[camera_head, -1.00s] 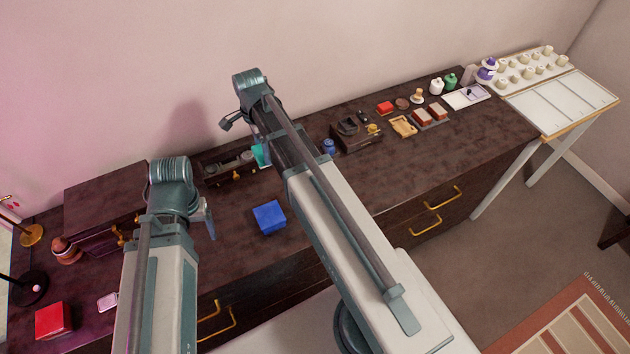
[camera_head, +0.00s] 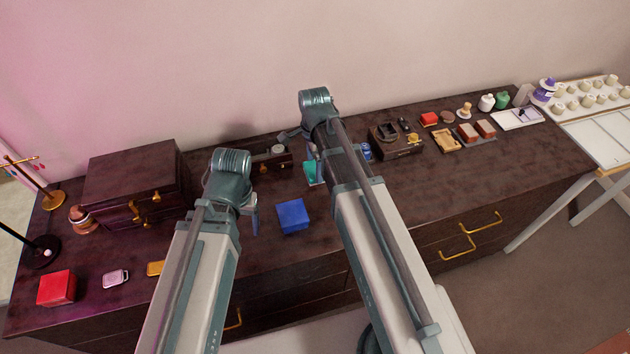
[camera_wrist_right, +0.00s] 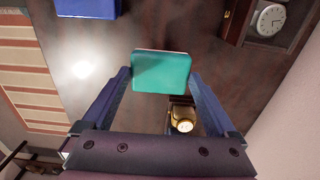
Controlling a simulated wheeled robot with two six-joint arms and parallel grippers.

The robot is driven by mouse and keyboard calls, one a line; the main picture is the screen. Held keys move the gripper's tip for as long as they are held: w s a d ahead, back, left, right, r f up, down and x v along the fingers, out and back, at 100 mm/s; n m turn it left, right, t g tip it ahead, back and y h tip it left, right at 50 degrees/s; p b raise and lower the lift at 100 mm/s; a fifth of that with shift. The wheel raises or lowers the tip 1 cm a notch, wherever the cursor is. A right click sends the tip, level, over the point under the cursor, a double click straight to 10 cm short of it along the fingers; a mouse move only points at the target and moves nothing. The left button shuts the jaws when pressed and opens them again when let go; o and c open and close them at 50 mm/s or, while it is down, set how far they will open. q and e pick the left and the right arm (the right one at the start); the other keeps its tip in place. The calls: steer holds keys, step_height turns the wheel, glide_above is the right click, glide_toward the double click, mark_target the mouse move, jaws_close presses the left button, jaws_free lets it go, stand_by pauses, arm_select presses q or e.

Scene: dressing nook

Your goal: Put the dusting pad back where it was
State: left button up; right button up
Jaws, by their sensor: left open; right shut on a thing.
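A teal pad (camera_wrist_right: 160,72), which I take to be the dusting pad, sits between the fingertips of my right gripper (camera_wrist_right: 160,80). In the head view the teal pad (camera_head: 314,174) shows beside the right wrist, above the dresser top and behind the blue box. My right gripper (camera_head: 312,160) is shut on it, and the arm partly hides it. My left gripper (camera_head: 254,212) is open and empty, left of the blue box. Its fingers are mostly hidden by the wrist.
A blue box (camera_head: 292,216) stands near the dresser's front edge. A dark case (camera_head: 135,185) and a red box (camera_head: 57,288) are at left. A dark organizer (camera_head: 398,143) and small items stand right of my right arm. The dresser top (camera_head: 480,190) is bare at front right.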

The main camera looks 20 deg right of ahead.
mark_target(314, 169)
arm_select(q)
steer(key=shift+f+b, duration=1.75)
steer(key=shift+f, duration=0.3)
arm_select(e)
steer(key=shift+f, duration=2.1)
arm_select(q)
steer(key=shift+f, duration=0.1)
steer(key=shift+f+b, duration=0.5)
steer(key=shift+b, duration=0.15)
arm_select(e)
steer(key=shift+f, duration=0.6)
steer(key=o, duration=0.8)
steer(key=shift+r, duration=0.1)
steer(key=shift+o, duration=0.2)
arm_select(q)
steer(key=shift+r, duration=0.2)
arm_select(e)
steer(key=shift+r, duration=0.1)
step_height(314, 169, up, 13)
steer(key=p, duration=1.3)
arm_select(q)
step_height(314, 169, up, 13)
steer(key=shift+f, duration=0.25)
arm_select(e)
steer(key=shift+f, duration=0.2)
